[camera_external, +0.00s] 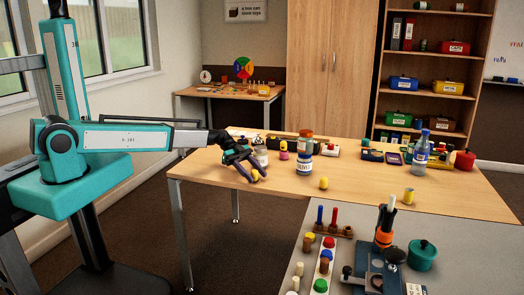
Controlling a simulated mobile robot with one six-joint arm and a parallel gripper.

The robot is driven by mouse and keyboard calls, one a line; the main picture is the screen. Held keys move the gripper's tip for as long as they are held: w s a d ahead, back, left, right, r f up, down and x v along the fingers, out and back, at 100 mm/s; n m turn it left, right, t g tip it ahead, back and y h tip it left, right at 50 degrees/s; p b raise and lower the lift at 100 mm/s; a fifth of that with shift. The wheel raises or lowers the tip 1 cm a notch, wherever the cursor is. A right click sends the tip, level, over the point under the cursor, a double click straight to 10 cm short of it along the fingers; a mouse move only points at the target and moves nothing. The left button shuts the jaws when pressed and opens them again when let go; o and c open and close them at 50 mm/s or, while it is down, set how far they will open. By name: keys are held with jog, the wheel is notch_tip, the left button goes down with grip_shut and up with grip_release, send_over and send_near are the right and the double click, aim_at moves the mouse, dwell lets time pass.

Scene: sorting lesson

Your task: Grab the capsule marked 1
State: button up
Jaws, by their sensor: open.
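My gripper (256,178) is open over the left part of the wooden table, its dark fingers pointing down and to the right. A small yellow capsule-like piece (255,174) shows between or just behind the fingertips; I cannot tell whether they touch it. Another yellow piece (323,183) stands in the middle of the table. A third yellow piece (408,195) stands near the front right. A pink and yellow piece (283,151) stands farther back. Any number marks are too small to read, so I cannot tell which is marked 1.
A blue bottle (421,150) and red pot (464,161) stand at right. The grey bench (343,262) in front is crowded.

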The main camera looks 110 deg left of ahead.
jog(key=shift+c, duration=0.4)
jog(key=c, duration=1)
jog(key=shift+c, duration=0.2)
jog(key=shift+r, duration=0.1)
jog(key=shift+r+b, duration=0.5)
jog(key=shift+r, duration=0.55)
jog(key=shift+s+d+r, duration=0.35)
jog(key=shift+s+r, duration=0.05)
jog(key=shift+r, duration=0.2)
jog(key=s+d+r, duration=0.1)
jog(key=s+d, duration=0.7)
jog(key=s, duration=0.2)
jog(key=shift+r+b, duration=0.35)
